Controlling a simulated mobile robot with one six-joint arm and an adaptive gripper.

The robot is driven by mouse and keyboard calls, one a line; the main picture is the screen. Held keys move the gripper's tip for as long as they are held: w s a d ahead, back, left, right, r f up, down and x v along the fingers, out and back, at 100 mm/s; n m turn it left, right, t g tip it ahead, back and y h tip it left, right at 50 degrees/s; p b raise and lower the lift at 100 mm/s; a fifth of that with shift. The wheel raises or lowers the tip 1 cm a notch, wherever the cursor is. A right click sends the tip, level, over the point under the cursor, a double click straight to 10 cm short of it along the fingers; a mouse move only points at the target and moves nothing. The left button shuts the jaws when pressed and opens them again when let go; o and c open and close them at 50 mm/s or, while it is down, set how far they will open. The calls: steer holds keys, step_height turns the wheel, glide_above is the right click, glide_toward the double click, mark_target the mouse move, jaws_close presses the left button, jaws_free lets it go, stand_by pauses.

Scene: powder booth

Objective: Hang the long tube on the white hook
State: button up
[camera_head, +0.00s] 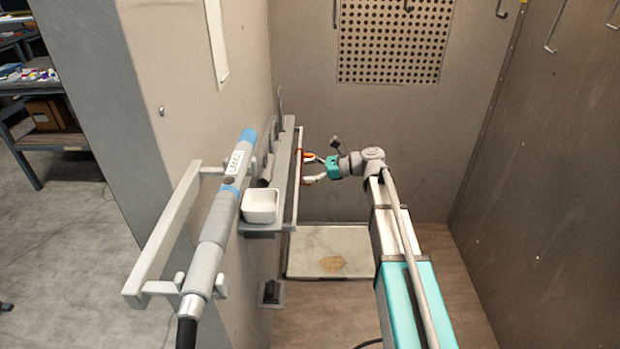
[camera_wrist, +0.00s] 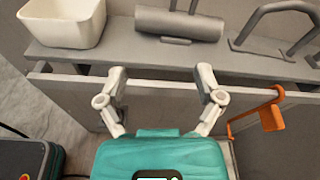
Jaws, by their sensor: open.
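A long grey tube (camera_head: 212,245) with blue bands and a white label lies on a pale bracket (camera_head: 165,235) on the left wall, with a black hose at its near end. I cannot tell whether this is the task's tube. My gripper (camera_head: 309,168) is open beside the shelf rail, well beyond the tube. In the wrist view my gripper (camera_wrist: 161,86) has its fingers spread before the pale rail (camera_wrist: 75,90), with nothing held. A pale hook (camera_head: 551,35) hangs at the upper right. Which hook is the white one is unclear. An orange hook (camera_wrist: 268,115) hangs on the rail.
A white tub (camera_head: 261,206) stands on the wall shelf (camera_head: 262,229). The shelf also bears a grey cylinder (camera_wrist: 180,24) and grey loops (camera_wrist: 275,25). A pale tray (camera_head: 310,241) with a tan patch lies on the floor. The booth's middle is open.

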mark_target(265, 162)
steer(key=shift+w+r+m+y+b, duration=0.2)
steer(key=shift+w+m+y+b, duration=0.8)
steer(key=shift+w, duration=0.45)
steer(key=shift+w+a, duration=0.2)
steer(key=shift+a, duration=3.05)
steer(key=shift+w+a, duration=0.2)
steer(key=shift+a, duration=3)
jaws_close()
